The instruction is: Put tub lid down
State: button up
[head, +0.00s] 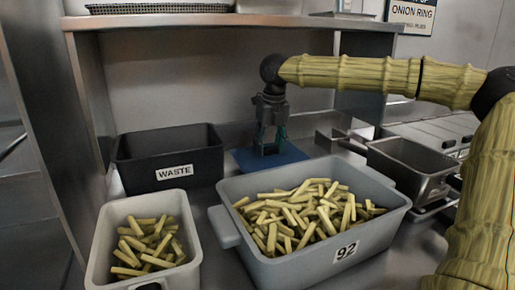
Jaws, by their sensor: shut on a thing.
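The tub lid (285,157) is a flat blue panel, roughly level, behind the large grey tub. My gripper (270,150) points down at its middle, shut on the lid. The exact grip point is too small to make out. I cannot tell whether the lid touches the counter or hangs just above it. The large grey tub (300,265), marked 92, stands in front, open and full of pale cut fries, and may hide the lid's near edge.
A black bin marked WASTE (135,180) stands left of the lid. A smaller pale tub of fries (105,250) is at front left. A metal pan (410,155) stands at right. A metal shelf (200,20) runs above the back. Little bare counter shows.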

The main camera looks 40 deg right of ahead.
aim_at(270, 147)
jog(key=shift+f+b, duration=0.5)
jog(key=shift+b, duration=0.1)
jog(key=shift+d+f+b, duration=0.1)
jog(key=shift+f+b, duration=0.3)
jog(key=shift+b, duration=0.05)
jog(key=shift+f+b, duration=0.45)
jog(key=shift+f, duration=0.05)
jog(key=o, duration=1.2)
jog(key=shift+f, duration=0.1)
jog(key=shift+s+a+r+p, duration=0.15)
jog(key=shift+r+p, duration=0.1)
jog(key=shift+r, duration=1.05)
jog(key=shift+s+r+p, duration=0.2)
jog(key=shift+r+p, duration=0.1)
jog(key=shift+r, duration=0.95)
jog(key=shift+s+a+r+p, duration=0.15)
jog(key=shift+r+p, duration=0.1)
jog(key=shift+r, duration=1.05)
